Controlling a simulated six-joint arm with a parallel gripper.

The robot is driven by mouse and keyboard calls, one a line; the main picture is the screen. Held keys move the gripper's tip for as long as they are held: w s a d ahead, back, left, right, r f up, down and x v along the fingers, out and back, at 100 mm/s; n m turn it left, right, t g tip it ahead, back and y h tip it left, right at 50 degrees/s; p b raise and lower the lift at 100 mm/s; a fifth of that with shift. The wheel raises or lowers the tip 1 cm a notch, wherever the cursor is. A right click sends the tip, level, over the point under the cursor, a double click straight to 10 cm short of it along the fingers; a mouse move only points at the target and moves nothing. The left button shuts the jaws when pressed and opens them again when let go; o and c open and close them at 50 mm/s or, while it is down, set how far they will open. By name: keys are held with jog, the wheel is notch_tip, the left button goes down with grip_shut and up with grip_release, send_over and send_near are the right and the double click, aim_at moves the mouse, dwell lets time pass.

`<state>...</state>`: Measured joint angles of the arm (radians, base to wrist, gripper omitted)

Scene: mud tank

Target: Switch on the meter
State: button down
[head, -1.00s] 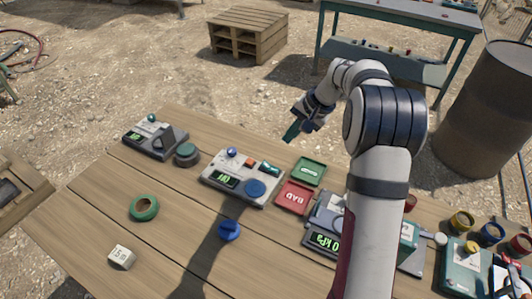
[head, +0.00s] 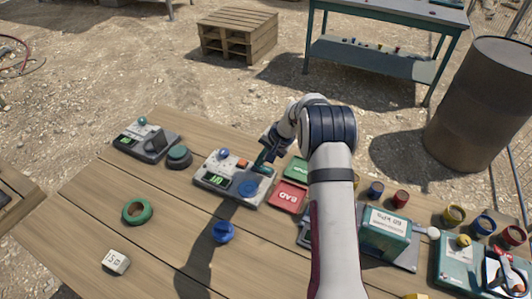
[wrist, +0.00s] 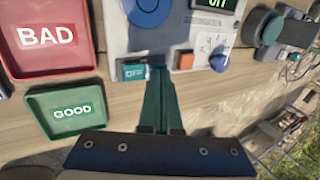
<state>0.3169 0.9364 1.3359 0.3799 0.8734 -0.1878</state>
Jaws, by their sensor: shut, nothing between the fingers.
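A light grey meter (head: 205,168) lies on the wooden table, with a small display (head: 215,180), a round blue dial (head: 248,188), an orange button (head: 242,163) and a blue knob (head: 222,154). In the wrist view the display (wrist: 222,4) seems to read OFF. A teal switch marked OFF (wrist: 134,72) sits at the meter's edge, beside the orange button (wrist: 184,61). My gripper (wrist: 158,70) is shut and empty. Its green fingertips are right beside the switch, over the meter's edge; I cannot tell whether they touch it. It also shows in the head view (head: 261,164).
A red BAD tray (head: 288,197) and a green GOOD tray (head: 297,167) lie right of the meter. A dark green round thing (head: 179,157) and another device (head: 135,142) are left. A green ring (head: 137,211), a blue knob (head: 222,232) and a white block (head: 116,262) lie in front.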

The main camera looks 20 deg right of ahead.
aim_at(265, 169)
jog(key=shift+w+a+f, duration=0.2)
jog(key=shift+f, duration=0.05)
dwell(0.5)
jog(key=shift+s+d, duration=0.15)
jog(key=shift+s+d+r, duration=0.1)
jog(key=shift+s+d, duration=0.3)
jog(key=shift+s, duration=0.05)
dwell(0.3)
notch_tip(265, 169, up, 14)
dwell(0.4)
